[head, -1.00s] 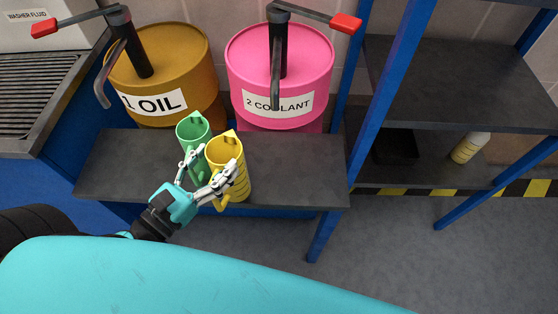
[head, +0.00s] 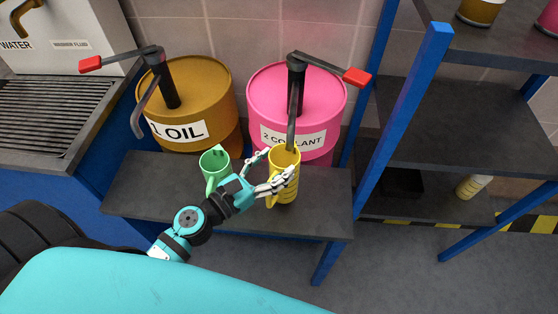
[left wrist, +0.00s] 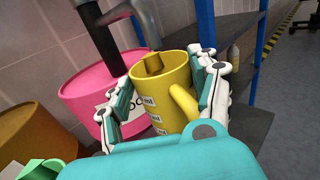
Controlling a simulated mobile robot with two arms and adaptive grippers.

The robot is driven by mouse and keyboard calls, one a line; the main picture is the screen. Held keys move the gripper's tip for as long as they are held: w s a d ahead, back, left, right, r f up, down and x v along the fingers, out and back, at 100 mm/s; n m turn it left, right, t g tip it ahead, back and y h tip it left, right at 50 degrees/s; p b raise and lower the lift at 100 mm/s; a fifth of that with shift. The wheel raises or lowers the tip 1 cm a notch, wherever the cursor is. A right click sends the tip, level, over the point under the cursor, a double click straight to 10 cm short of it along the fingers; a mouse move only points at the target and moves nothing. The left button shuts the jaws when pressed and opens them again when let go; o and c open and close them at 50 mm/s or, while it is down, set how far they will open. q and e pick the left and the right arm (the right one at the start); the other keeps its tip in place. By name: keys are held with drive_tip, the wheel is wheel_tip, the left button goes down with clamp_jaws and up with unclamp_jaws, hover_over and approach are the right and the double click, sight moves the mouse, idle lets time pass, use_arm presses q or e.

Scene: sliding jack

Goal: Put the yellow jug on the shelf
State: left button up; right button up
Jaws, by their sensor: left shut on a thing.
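The yellow jug (head: 286,178) is upright at the narrow dark bench, in front of the pink coolant drum. My left gripper (head: 270,174) is shut on it, with one finger on each side; I cannot tell whether its base touches the bench. In the left wrist view the yellow jug (left wrist: 162,98) sits between the fingers (left wrist: 165,95), its handle toward the right. The shelf unit with blue posts has a dark middle shelf (head: 450,125) at the right. My right gripper is not in view.
A green jug (head: 214,168) stands left of my gripper on the bench (head: 130,190). Behind are the oil drum (head: 190,100) and coolant drum (head: 265,95) with red-handled pumps. A blue post (head: 405,120) stands right of the bench. The lower shelf holds a dark bin and a bottle (head: 472,186).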

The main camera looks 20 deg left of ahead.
sight(273, 172)
use_arm(q)
drive_tip(key=shift+w+d+r, duration=0.1)
drive_tip(key=shift+w+d, duration=0.15)
drive_tip(key=shift+w, duration=0.35)
drive_tip(key=shift+w+d, duration=0.1)
drive_tip(key=shift+w, duration=0.05)
wheel_tip(273, 172, down, 3)
drive_tip(key=shift+r+b, duration=0.1)
drive_tip(key=shift+b, duration=0.45)
drive_tip(key=shift+f, duration=0.5)
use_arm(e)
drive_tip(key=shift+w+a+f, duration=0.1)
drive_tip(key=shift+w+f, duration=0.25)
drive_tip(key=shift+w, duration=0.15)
use_arm(q)
drive_tip(key=shift+f, duration=0.2)
drive_tip(key=o, duration=1.6)
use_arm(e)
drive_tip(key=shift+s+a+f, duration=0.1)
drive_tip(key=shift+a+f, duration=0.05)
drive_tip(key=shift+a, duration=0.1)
